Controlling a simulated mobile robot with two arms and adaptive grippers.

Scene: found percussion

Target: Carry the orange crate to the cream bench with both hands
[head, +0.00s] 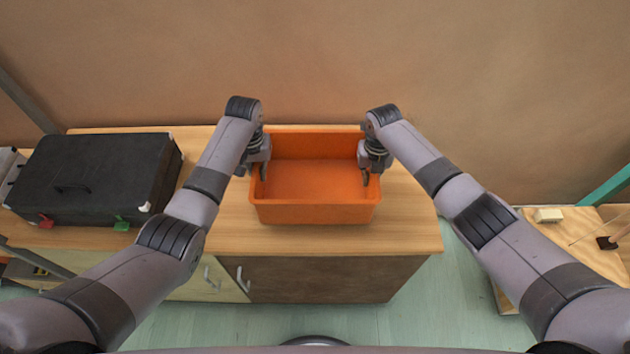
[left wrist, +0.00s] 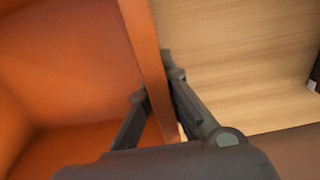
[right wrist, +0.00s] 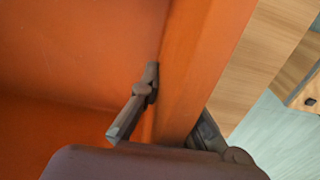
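The orange crate (head: 315,213) is empty and upright, on or just above the wooden top of a cabinet (head: 408,225). My left gripper (head: 257,170) is at its left wall. In the left wrist view, its fingers (left wrist: 158,100) straddle the orange wall (left wrist: 146,55), one inside and one outside, both against it. My right gripper (head: 370,176) is at the right wall. In the right wrist view, one finger lies against the inside of the wall (right wrist: 195,70); the outer finger is mostly hidden behind it. I cannot surely pick out the cream bench.
A black case (head: 95,178) with red and green clips lies left of the crate. A wooden surface (head: 585,222) at the right bears a cream block (head: 548,215) and a small dark block (head: 606,243). Pale green floor (head: 465,290) lies between. A brown wall stands behind.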

